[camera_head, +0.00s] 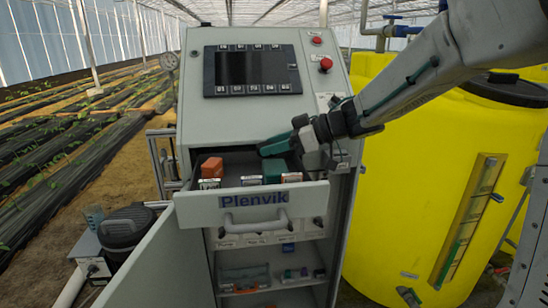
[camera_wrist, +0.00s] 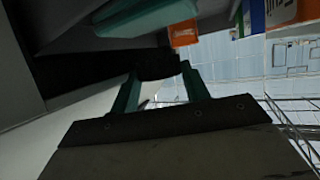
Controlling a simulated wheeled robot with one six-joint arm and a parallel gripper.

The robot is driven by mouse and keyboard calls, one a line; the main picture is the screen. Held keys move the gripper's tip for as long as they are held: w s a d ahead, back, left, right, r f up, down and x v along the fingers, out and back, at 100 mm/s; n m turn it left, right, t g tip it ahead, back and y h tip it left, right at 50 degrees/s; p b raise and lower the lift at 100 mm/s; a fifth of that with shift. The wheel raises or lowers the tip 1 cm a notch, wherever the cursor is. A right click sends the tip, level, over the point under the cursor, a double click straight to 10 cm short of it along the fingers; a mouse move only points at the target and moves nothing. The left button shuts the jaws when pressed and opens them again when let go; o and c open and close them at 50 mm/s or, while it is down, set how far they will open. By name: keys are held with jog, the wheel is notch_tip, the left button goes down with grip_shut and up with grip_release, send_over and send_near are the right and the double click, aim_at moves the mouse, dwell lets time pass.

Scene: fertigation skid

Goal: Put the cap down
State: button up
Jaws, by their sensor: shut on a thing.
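My gripper (camera_head: 282,144) is over the right back part of the open drawer (camera_head: 252,203), by the front of the grey cabinet. In the wrist view, its two teal fingers (camera_wrist: 160,84) are closed on a dark, short, round-looking thing, which seems to be the cap (camera_wrist: 157,66). It looks black and lies in shadow, so its detail is hard to see. In the head view I cannot make out the cap apart from the gripper. I cannot tell whether the cap touches anything below it.
The drawer holds an orange block (camera_head: 212,168), a green block (camera_head: 273,170) and small boxes along its front. A control screen (camera_head: 251,68) sits above. Below, an open cabinet door (camera_head: 160,262) swings out left. A yellow tank (camera_head: 425,180) stands close at right.

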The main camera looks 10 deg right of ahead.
jog(key=shift+f, duration=1.6)
jog(key=o, duration=1)
jog(key=shift+d, duration=0.1)
